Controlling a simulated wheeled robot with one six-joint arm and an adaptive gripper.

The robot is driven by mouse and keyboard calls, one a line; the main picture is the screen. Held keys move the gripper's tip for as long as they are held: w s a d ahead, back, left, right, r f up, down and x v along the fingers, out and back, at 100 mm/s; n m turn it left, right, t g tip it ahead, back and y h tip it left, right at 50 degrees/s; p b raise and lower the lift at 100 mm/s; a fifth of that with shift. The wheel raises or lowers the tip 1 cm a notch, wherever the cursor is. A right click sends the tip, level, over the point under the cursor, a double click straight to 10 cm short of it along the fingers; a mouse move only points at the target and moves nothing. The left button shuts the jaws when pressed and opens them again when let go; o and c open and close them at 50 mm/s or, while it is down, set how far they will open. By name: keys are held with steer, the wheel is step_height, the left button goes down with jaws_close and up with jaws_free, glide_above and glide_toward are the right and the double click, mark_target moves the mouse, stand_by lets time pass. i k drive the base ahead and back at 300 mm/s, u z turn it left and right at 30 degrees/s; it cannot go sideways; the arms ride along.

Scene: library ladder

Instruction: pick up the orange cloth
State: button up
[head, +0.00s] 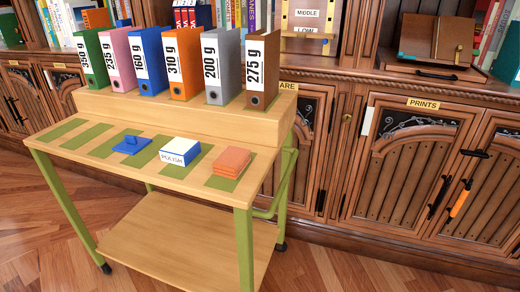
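The orange cloth (232,161) looks like a small folded stack. It lies on a green mat at the right end of the trolley's top, near the front right corner. To its left is a white and blue box (180,151) with a label that seems to read POLISH. Further left is a blue block-like item with a raised handle (131,144). The cloth is in full view, with nothing on top of it. My gripper is not in view.
The wooden trolley (176,202) has green legs and a lower shelf. Several labelled binders (186,62) stand on its raised back step. Wooden cabinets (404,160) with black handles line the wall behind. Herringbone floor (330,268) is clear at front right.

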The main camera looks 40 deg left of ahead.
mark_target(232, 161)
steer(key=u, duration=1.9)
